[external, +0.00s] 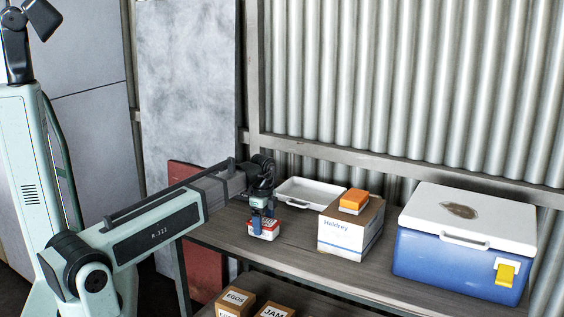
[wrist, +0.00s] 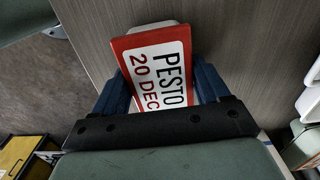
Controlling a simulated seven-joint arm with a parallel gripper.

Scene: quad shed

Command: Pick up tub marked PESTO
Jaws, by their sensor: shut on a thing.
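The tub marked PESTO (wrist: 157,66) has a red lid with a white label reading "PESTO 20 DEC" in the wrist view. In the external view the tub (external: 263,230) shows as a small red and white box at the left part of the shelf top. My gripper (wrist: 160,85) is shut on it, with a blue finger on each side of the tub. In the external view my gripper (external: 263,221) points down over the tub and hides part of its lid. I cannot tell whether the tub touches the shelf top.
On the wooden shelf top (external: 290,262) stand a white tray (external: 310,188), a cardboard box (external: 347,236) with an orange block (external: 354,199) on it, and a blue cooler (external: 452,262) with a white lid. Boxes marked EGGS (external: 236,297) and JAM (external: 274,312) sit lower down in front.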

